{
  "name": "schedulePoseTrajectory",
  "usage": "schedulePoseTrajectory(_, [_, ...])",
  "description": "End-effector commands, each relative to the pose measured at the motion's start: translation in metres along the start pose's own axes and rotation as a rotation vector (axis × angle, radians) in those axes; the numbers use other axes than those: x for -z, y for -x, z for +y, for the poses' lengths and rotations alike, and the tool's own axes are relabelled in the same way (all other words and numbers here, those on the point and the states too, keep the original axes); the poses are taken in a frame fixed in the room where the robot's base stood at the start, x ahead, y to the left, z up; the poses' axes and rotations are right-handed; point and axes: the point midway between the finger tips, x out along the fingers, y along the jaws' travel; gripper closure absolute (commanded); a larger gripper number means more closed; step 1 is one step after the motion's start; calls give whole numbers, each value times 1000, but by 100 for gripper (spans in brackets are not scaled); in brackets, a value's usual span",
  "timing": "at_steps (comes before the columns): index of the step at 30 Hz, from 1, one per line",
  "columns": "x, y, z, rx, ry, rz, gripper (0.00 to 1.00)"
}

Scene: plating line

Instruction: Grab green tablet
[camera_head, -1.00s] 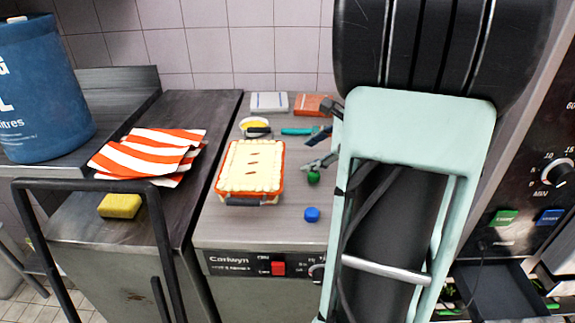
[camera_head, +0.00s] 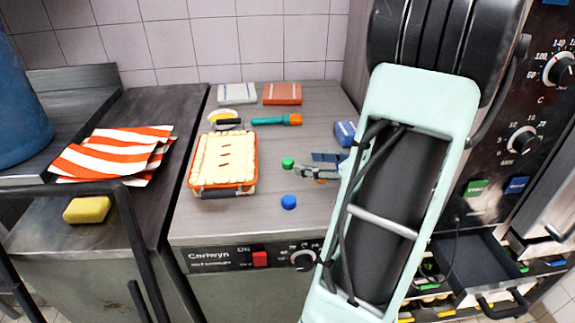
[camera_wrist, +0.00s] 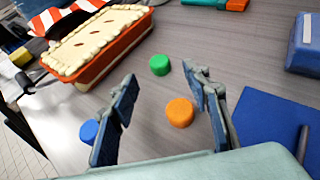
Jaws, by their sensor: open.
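The green tablet (camera_head: 288,162) is a small round piece on the grey counter, right of the pie dish; it also shows in the wrist view (camera_wrist: 160,65). My gripper (camera_head: 300,165) is open and empty above the counter. In the wrist view my gripper's fingers (camera_wrist: 163,92) stand apart, with the green tablet beyond their tips, roughly between them. An orange tablet (camera_wrist: 180,112) lies between the fingers in that view, nearer than the green one. A blue tablet (camera_head: 289,202) lies nearer the counter's front; it is partly hidden by the left finger in the wrist view (camera_wrist: 88,132).
A pie in an orange dish (camera_head: 195,186) stands left of the tablets. A teal-and-orange tool (camera_head: 276,121) lies behind them. A blue box (camera_head: 345,133) and a blue flat piece (camera_wrist: 272,118) lie to the right. A yellow sponge (camera_head: 87,210) lies far left.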

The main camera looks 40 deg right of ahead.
Motion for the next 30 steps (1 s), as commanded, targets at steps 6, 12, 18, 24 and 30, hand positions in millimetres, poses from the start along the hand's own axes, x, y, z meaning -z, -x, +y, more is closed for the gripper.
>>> schedulePoseTrajectory(6, [0,-21,0,0,1,1,56])
schedulePoseTrajectory(12, [1,-48,3,-4,1,1,56])
schedulePoseTrajectory(18, [0,-70,2,-1,2,2,56])
schedulePoseTrajectory(24, [0,-71,2,0,2,2,56])
schedulePoseTrajectory(30, [0,-71,2,0,2,2,73])
